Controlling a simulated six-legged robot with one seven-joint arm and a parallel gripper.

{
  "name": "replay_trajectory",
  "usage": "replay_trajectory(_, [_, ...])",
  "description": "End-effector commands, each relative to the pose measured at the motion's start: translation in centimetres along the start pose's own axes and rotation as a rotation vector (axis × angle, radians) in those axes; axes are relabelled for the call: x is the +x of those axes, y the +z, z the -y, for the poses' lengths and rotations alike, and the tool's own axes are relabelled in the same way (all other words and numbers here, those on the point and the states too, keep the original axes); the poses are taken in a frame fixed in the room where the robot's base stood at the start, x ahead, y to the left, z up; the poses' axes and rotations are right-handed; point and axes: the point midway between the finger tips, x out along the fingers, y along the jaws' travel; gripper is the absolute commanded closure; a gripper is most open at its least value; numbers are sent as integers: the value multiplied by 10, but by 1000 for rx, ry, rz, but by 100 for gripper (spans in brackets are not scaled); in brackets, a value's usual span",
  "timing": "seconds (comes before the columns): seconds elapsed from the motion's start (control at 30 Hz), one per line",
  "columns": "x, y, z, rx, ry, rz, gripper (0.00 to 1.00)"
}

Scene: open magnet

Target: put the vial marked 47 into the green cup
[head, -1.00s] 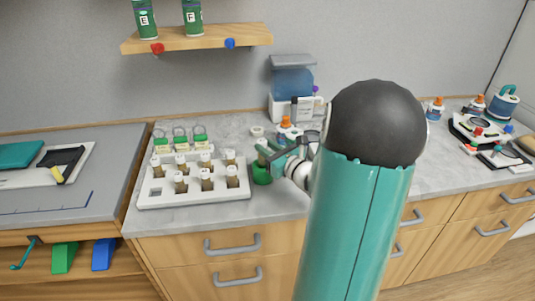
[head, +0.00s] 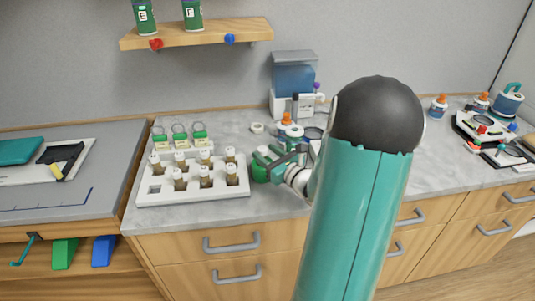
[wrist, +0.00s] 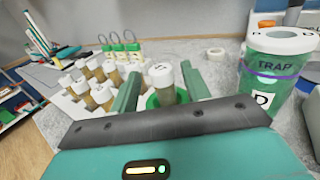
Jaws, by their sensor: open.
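The green cup (head: 260,172) stands on the counter right of the white vial rack (head: 240,193). In the wrist view, a white-capped vial (wrist: 165,94) with brown contents stands inside the green cup (wrist: 153,102). The mark on its cap is too small to read surely. My gripper (head: 272,157) is over the cup. In the wrist view, my gripper (wrist: 161,68) is open, with one finger on each side of the vial and small gaps visible. The vial's lower part is hidden by the cup and my gripper.
The rack holds several similar vials (head: 206,176) and has an empty front-left slot. Green-labelled ringed items (head: 180,138) stand behind it. A jar labelled TRAP (wrist: 272,75) is close at the right in the wrist view. Bottles and a blue-tanked machine (head: 294,82) stand behind.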

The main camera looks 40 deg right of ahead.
Motion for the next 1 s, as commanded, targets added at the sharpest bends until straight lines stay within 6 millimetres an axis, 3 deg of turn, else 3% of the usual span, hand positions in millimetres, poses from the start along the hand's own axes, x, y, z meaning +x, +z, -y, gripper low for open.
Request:
replay_trajectory(0.17, [-18,0,1,0,-2,-1,53])
replay_trajectory(0.6, [-105,0,2,0,-3,-1,53])
replay_trajectory(0.9, [-118,0,0,-1,2,-1,53])
replay_trajectory(1.0, [-110,5,-15,-32,60,-13,53])
